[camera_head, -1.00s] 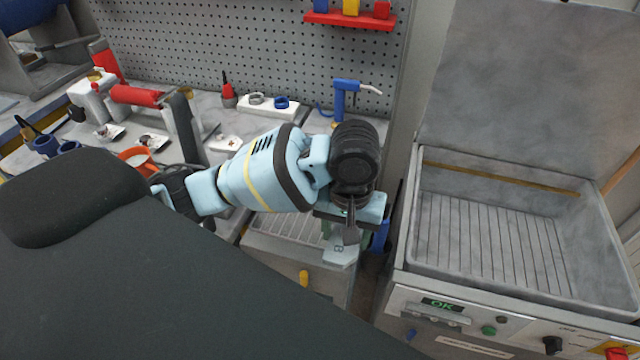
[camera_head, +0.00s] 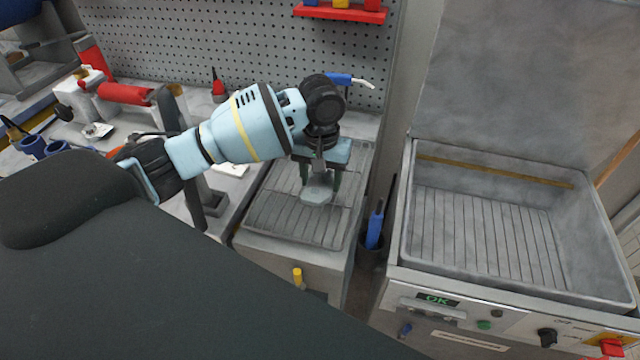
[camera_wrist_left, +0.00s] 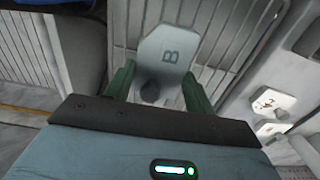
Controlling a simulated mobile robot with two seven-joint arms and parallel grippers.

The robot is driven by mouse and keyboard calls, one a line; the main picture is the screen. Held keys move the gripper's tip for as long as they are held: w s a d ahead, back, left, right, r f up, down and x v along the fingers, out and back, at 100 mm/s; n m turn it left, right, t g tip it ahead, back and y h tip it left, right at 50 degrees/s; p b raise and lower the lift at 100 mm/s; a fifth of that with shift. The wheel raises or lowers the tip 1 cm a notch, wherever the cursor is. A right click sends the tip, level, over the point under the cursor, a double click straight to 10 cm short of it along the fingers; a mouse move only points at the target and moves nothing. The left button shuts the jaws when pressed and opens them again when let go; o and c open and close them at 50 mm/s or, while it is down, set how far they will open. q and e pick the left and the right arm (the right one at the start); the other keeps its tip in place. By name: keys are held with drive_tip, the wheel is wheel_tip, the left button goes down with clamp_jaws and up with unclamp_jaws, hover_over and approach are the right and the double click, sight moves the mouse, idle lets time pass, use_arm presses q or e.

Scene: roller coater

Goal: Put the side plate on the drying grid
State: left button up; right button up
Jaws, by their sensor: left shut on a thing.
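My left gripper (camera_head: 320,178) is over the drying grid (camera_head: 268,210), pointing down, with its green fingers shut on the side plate (camera_head: 316,188). The plate is a small light-grey piece with cut corners. In the left wrist view the side plate (camera_wrist_left: 163,48) shows a letter B and a dark round spot between the fingers (camera_wrist_left: 158,74). The bars of the drying grid (camera_wrist_left: 220,22) show behind it. I cannot tell whether the plate touches the bars. My right gripper is not in view.
The grid's visible bars are otherwise bare. An open-lidded basin unit (camera_head: 480,240) with a green OK display stands to the right. A blue tool (camera_head: 375,230) stands in a holder in the gap between. A red roller (camera_head: 125,93) is on the bench at left.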

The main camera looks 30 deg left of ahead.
sight(320, 179)
use_arm(q)
drive_tip(key=shift+w+a, duration=0.25)
drive_tip(key=shift+w+a+f, duration=0.1)
drive_tip(key=shift+f, duration=0.8)
drive_tip(key=shift+w+a+f, duration=0.1)
drive_tip(key=shift+f, duration=0.75)
drive_tip(key=shift+f, duration=0.1)
drive_tip(key=o, duration=1.2)
drive_tip(key=shift+f, duration=0.1)
wheel_tip(320, 179, up, 12)
drive_tip(key=shift+r, duration=0.15)
